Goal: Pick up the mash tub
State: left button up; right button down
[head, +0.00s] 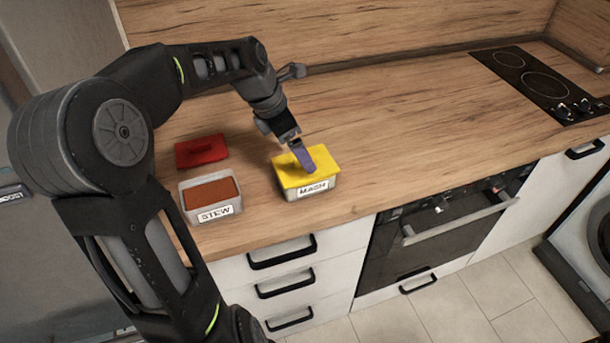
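The mash tub (292,193) is a small grey container with a yellow lid (322,165) and a white label reading MASH. It stands on the wooden counter near the front edge. My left gripper (305,160) comes down from above at the middle of the yellow lid. Its fingers overlap the lid in the picture and hide the lid's centre. I cannot tell whether they are apart or closed on something there. My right gripper is not in view.
An open stew tub (196,218) with reddish-brown contents stands left of the mash tub. A red lid (201,151) lies behind it. A black hob (540,83) is at the far right. The counter (420,125) right of the mash tub is clear.

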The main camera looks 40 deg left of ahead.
aim_at(305, 174)
pick_arm(q)
jog(key=shift+f, duration=0.1)
jog(key=p+x, duration=0.1)
jog(key=x, duration=0.4)
jog(key=shift+c, duration=0.6)
jog(key=c, duration=1.6)
